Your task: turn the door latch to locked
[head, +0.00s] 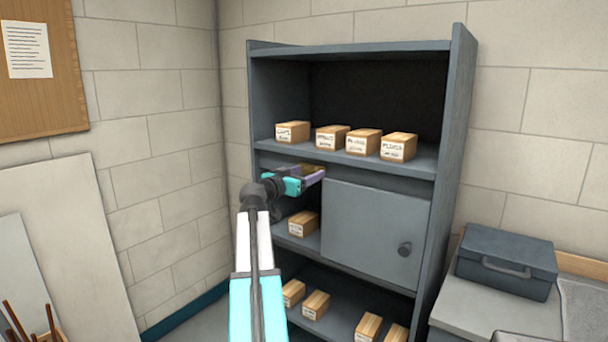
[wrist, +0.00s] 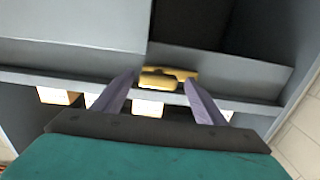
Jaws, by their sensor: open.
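My gripper (head: 318,175) is at the door's upper left corner, just below the upper shelf. In the wrist view my gripper (wrist: 160,80) has its two purple fingers apart, one on each side of a yellow piece (wrist: 158,84). This piece looks like the latch, on the edge of a grey panel. I cannot tell whether the fingers touch it. In the head view the gripper mostly hides that spot, and the latch's setting cannot be made out.
The grey cabinet (head: 461,120) has labelled boxes (head: 398,147) on its upper shelf and more on lower shelves. A dark blue toolbox (head: 506,262) stands on a counter at right. A light board (head: 60,240) leans on the left wall. The upper compartment is free above the boxes.

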